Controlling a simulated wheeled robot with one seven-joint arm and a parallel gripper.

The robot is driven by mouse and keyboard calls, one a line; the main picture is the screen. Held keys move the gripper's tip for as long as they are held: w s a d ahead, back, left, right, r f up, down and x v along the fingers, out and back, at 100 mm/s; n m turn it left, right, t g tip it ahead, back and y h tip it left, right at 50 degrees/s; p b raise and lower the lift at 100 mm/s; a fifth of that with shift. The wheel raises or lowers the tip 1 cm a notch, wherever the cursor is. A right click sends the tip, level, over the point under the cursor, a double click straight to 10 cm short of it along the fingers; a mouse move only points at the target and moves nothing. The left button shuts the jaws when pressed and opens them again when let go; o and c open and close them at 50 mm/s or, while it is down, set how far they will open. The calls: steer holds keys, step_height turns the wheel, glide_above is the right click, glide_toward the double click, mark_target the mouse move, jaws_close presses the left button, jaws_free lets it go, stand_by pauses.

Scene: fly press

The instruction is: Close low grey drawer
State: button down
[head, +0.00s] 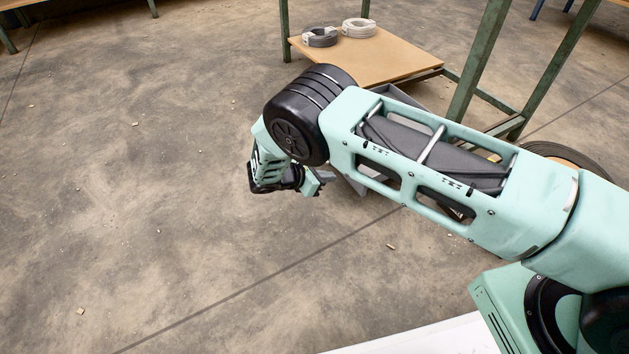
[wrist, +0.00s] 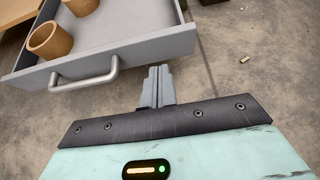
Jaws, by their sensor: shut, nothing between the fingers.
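The low grey drawer (wrist: 122,51) stands open in the wrist view, with a bar handle (wrist: 85,80) on its front panel. Two tan cylinders lie inside it, one nearer the front (wrist: 50,40) and one at the top edge of the picture (wrist: 82,6). In the head view only a part of the drawer (head: 372,178) shows behind my arm. My gripper (wrist: 160,74) is shut and empty, in front of the drawer's front panel and right of the handle. It also shows in the head view (head: 318,184). I cannot tell whether the fingertips touch the panel.
A green-framed bench with a low wooden shelf (head: 385,55) stands behind my arm. A dark coil (head: 320,37) and a pale coil (head: 359,28) lie on that shelf. Bench legs (head: 478,60) rise to the right. The concrete floor (head: 130,190) at left is open, with small scraps.

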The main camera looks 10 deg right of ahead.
steer(key=shift+w+d+f+b, duration=0.15)
steer(key=shift+w+d+b, duration=0.2)
steer(key=shift+d, duration=0.6)
steer(key=shift+w+d+f+b, duration=0.2)
steer(key=shift+d+b, duration=0.3)
steer(key=shift+d, duration=0.4)
steer(key=shift+w+d+f+b, duration=0.1)
steer(key=shift+w+d+b, duration=0.3)
steer(key=shift+d, duration=0.55)
steer(key=shift+d, duration=0.1)
steer(key=w+d+p, duration=0.1)
steer(key=w+d, duration=0.1)
steer(key=d, duration=0.6)
steer(key=w+d+p, duration=0.1)
steer(key=w+d, duration=0.2)
steer(key=d, duration=0.5)
steer(key=w+d+p, duration=0.1)
steer(key=w+d, duration=0.1)
steer(key=d, duration=0.6)
steer(key=shift+w+f, duration=0.1)
steer(key=shift+w, duration=0.25)
steer(key=shift+w+d, duration=0.25)
steer(key=shift+d, duration=0.6)
steer(key=shift+r, duration=0.2)
